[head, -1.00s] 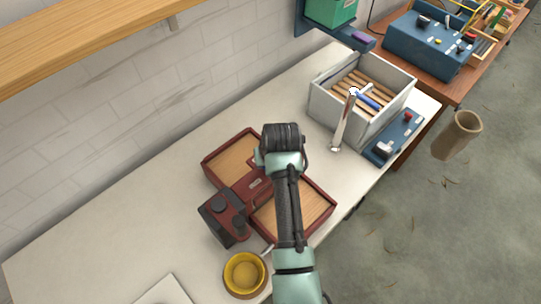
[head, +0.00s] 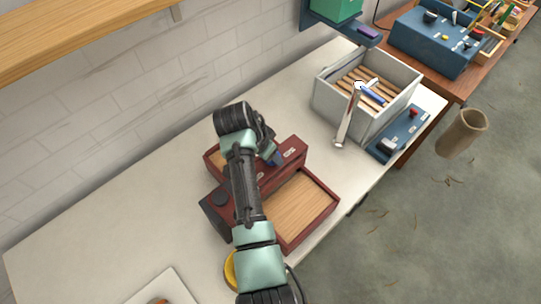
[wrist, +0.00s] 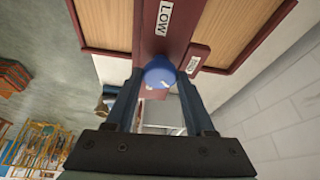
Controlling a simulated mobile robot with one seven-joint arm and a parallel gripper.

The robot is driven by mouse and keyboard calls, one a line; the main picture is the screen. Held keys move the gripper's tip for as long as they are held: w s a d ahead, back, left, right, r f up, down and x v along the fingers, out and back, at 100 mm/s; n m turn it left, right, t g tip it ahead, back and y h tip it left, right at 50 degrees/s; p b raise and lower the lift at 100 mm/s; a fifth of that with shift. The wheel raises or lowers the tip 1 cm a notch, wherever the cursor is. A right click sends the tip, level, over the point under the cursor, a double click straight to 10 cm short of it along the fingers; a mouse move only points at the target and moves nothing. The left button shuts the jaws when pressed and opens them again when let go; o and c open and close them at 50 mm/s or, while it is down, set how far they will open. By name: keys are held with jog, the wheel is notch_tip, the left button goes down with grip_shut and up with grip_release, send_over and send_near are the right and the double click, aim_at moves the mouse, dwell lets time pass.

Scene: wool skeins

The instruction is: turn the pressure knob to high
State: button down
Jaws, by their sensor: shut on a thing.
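A blue round knob (wrist: 157,72) with a white mark sits on a dark red strip, seen in the wrist view. My gripper (wrist: 159,78) is shut on it, one finger on each side. A "LOW" label (wrist: 166,17) lies above the knob in that picture. A second small label (wrist: 196,60) lies to its right; its word is too small to read surely. In the head view, my gripper (head: 273,157) is down at the dark red wooden unit (head: 298,232), and the knob is hidden there.
A yellow bowl (head: 231,270) is partly behind my arm.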

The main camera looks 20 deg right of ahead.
jog(key=m+b, duration=0.2)
jog(key=m+g+b, duration=0.1)
jog(key=m+b, duration=0.1)
jog(key=m+g+b, duration=0.1)
jog(key=m, duration=0.1)
jog(key=shift+w+f+m+b, duration=0.15)
jog(key=shift+w+m+b, duration=0.15)
jog(key=shift+w+b, duration=0.1)
jog(key=m+g+b, duration=0.1)
jog(key=m+b, duration=0.2)
jog(key=shift+m+g+b, duration=0.3)
jog(key=shift+g+b, duration=0.1)
jog(key=shift+r, duration=0.25)
jog(key=shift+c, duration=1.4)
grip_release()
jog(key=p+v, duration=0.1)
jog(key=v, duration=1.2)
jog(key=shift+w+d, duration=0.1)
